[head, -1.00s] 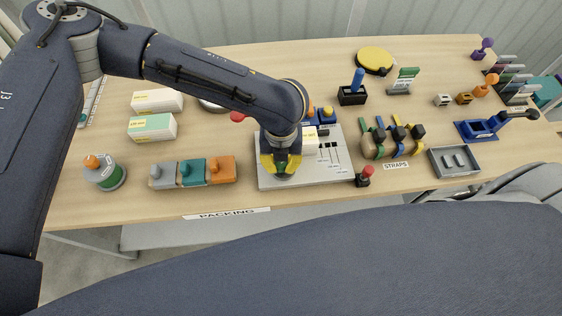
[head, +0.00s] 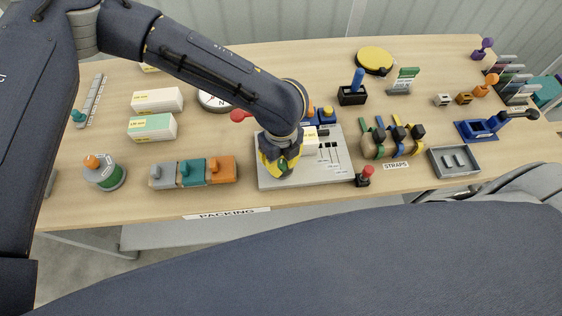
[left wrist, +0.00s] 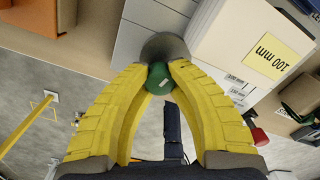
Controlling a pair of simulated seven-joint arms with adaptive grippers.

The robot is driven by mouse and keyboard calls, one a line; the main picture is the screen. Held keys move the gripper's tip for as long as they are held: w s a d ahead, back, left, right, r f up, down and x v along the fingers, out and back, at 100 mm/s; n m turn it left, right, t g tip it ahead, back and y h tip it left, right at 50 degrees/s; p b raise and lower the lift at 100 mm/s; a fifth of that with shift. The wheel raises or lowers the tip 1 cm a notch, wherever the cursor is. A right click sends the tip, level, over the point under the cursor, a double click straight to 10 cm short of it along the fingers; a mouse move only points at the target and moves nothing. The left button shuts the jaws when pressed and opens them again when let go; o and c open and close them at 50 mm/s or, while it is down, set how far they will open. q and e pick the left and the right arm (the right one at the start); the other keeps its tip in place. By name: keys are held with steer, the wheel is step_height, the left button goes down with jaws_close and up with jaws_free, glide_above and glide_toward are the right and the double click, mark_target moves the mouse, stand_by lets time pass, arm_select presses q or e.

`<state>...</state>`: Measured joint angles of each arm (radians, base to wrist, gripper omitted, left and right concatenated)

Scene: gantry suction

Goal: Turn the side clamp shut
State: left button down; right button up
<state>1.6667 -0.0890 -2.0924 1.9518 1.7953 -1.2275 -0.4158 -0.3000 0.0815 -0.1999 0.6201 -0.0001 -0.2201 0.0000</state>
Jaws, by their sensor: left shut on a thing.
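My left gripper (head: 281,167) points down at the front left part of a light grey panel (head: 310,178). Its yellow fingers are shut on a green knob (head: 283,166). In the left wrist view, the left gripper (left wrist: 160,72) has its fingertips on both sides of the green knob (left wrist: 160,80), in front of a round grey base (left wrist: 165,45). The knob looks like the side clamp's handle, but I cannot read a label that says so. The fingers and wrist hide most of it in the head view. My right gripper is not in view.
The panel also carries sliders (head: 327,150) and a block with a yellow "100 mm" label (left wrist: 270,45). A red-topped joystick (head: 364,176) stands at its right corner. Grey, teal and orange blocks (head: 193,172) lie to the left. Strapped pieces (head: 392,140) stand to the right.

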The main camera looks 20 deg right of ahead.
mark_target(280, 163)
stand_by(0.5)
arm_select(q)
steer(key=c, duration=1.1)
jaws_free()
steer(key=shift+o, duration=0.2)
step_height(280, 163, up, 12)
steer(key=shift+w, duration=0.1)
